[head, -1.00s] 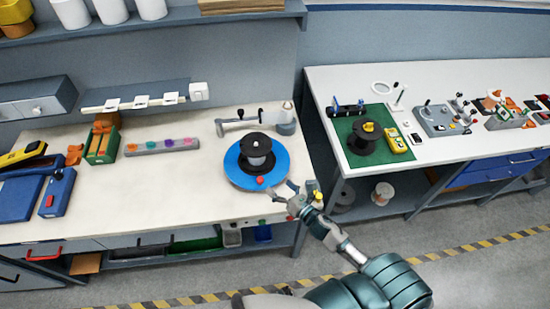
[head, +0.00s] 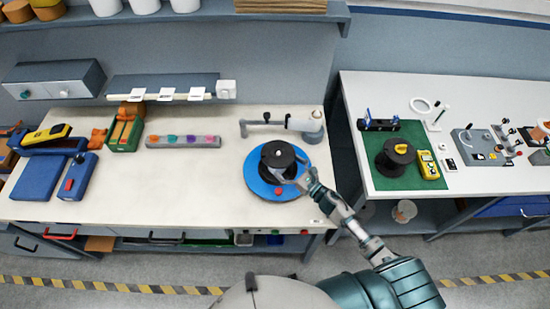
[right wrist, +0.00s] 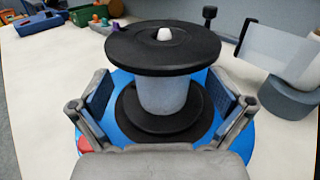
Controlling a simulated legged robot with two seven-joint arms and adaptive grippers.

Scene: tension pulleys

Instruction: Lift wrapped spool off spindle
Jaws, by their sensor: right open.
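The wrapped spool (head: 279,155) has black flanges and a pale grey wrapped core, which shows clearly in the right wrist view (right wrist: 169,97). It stands upright on a blue round base (head: 258,184). The white spindle tip (right wrist: 164,34) pokes through the top flange. My right gripper (head: 300,180) is at the spool's near right side. In the right wrist view its open fingers (right wrist: 168,108) stand on both sides of the core, below the top flange, with gaps visible. My left gripper is not in view.
A grey arm device (head: 300,125) stands just behind the base. A red button (head: 278,191) is on the base's front. Another black spool (head: 396,154) sits on a green mat on the right bench.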

